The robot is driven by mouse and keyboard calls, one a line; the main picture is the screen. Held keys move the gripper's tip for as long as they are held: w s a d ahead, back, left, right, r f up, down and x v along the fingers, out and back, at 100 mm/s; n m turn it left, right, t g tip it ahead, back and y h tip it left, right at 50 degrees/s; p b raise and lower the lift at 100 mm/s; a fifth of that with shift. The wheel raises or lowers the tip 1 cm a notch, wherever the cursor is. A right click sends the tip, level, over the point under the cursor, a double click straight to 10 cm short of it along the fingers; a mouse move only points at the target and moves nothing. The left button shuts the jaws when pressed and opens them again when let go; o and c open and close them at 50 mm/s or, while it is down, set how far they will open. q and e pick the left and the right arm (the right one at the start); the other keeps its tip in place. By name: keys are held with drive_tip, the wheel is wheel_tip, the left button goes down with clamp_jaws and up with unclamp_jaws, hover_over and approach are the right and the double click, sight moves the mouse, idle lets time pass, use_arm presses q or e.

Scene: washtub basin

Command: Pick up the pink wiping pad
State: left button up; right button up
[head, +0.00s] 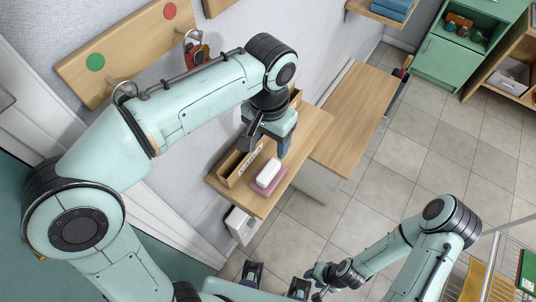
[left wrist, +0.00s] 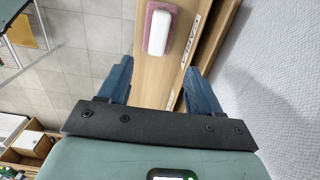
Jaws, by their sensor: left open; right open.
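The pink wiping pad (head: 258,189) lies flat on a wooden shelf (head: 256,206), with a white rounded block (head: 268,173) on top of it that hides much of it. In the left wrist view the pad (left wrist: 149,27) shows as a pink border around the white block (left wrist: 158,33). My left gripper (head: 270,143) is open and empty above the shelf, a little beyond the pad. In the left wrist view its two blue fingers (left wrist: 158,78) are apart, and the pad lies ahead of them. My right gripper (head: 317,282) is open, low in the head view, far from the pad.
A wooden box with a label (head: 240,168) stands beside the pad, against the wall side. Another wooden surface (head: 352,115) adjoins the shelf on the right. A pegboard with hanging items (head: 125,55) is on the wall. Tiled floor (head: 400,170) is clear at the right.

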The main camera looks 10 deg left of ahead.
use_arm(q)
drive_tip(key=b, duration=0.1)
hover_over(269, 170)
wheel_tip(269, 170, down, 8)
drive_tip(key=shift+r, duration=0.15)
drive_tip(key=shift+f+b, duration=0.6)
drive_tip(key=shift+f, duration=2.2)
use_arm(e)
drive_tip(key=f, duration=0.1)
drive_tip(key=s+f, duration=0.1)
drive_tip(key=shift+s+f, duration=0.3)
use_arm(q)
drive_tip(key=c, duration=1.1)
drive_tip(key=shift+o, duration=0.2)
wheel_tip(269, 170, up, 10)
drive_tip(key=shift+r+p, duration=0.1)
drive_tip(key=shift+p, duration=0.7)
drive_tip(key=o, duration=0.5)
drive_tip(key=c, duration=0.4)
use_arm(e)
drive_tip(key=shift+w+r, duration=0.35)
drive_tip(key=shift+r, duration=0.55)
